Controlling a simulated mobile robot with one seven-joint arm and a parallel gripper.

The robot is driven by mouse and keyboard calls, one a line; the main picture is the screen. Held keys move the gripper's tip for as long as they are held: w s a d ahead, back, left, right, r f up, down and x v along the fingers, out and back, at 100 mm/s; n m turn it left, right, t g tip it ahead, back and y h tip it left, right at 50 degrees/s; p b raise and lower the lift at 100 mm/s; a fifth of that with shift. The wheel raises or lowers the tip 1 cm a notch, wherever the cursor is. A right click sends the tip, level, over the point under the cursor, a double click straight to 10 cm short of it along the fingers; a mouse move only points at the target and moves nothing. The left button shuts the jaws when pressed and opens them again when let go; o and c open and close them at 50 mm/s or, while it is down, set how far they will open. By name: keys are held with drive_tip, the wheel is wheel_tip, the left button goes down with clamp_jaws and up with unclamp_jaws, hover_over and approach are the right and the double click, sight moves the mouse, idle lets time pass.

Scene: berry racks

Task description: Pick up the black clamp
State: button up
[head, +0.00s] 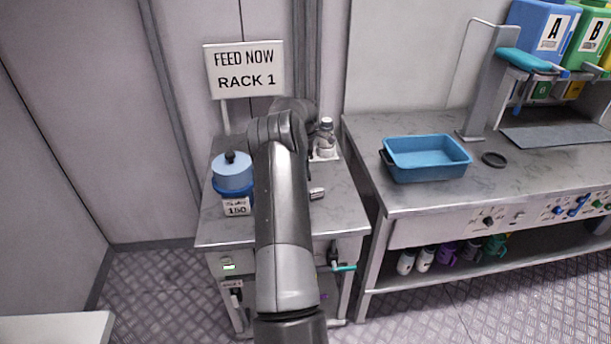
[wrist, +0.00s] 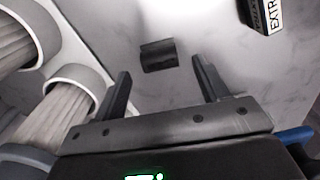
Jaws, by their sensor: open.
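The black clamp appears to be the small dark block (wrist: 158,55) lying on the grey marbled surface in the wrist view. My gripper (wrist: 160,76) is open, with one finger on each side of the view. The block shows in the gap just beyond the fingertips, nearer the middle than either finger. No finger is seen touching it, and nothing is held. In the head view my own arm covers the gripper and the middle of the small table (head: 345,212), and I cannot make out the clamp there.
A blue container labelled 150 (head: 236,190) stands left of my arm, and a clear bottle (head: 325,138) behind it. A dark item labelled EXTRA (wrist: 262,15) lies near the block. Two pale ribbed cylinders (wrist: 72,98) are at left. A blue tray (head: 425,175) is on the right bench.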

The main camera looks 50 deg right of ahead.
wheel_tip(320, 180, down, 2)
drive_tip(key=shift+f, duration=0.2)
drive_tip(key=shift+c, duration=0.2)
drive_tip(key=c, duration=1)
drive_tip(key=shift+r, duration=0.1)
